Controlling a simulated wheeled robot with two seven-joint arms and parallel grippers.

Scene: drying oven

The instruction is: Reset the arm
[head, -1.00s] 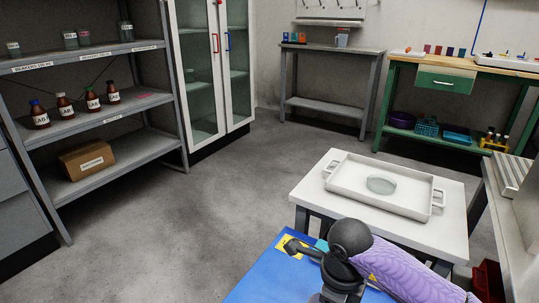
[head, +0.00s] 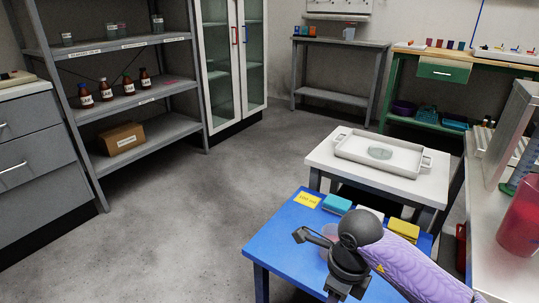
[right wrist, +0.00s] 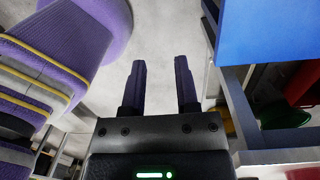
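My right arm comes in at the lower right of the head view, with a purple sleeve and dark joints, in front of the blue table (head: 285,240). My right gripper (right wrist: 160,82) shows in the right wrist view. Its two dark fingers are apart, with nothing between them and grey floor beyond. The blue table's edge (right wrist: 270,30) is at the upper right of that view, beside the gripper and apart from the fingers. In the head view I cannot make out the right fingertips clearly. My left gripper is in neither current view.
A white table (head: 320,155) behind the blue one bears a white tray (head: 345,153) with a round glass dish (head: 380,153). A metal bench (head: 490,240) with a red container (head: 520,222) stands close at right. Open floor (head: 190,220) lies left of the blue table.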

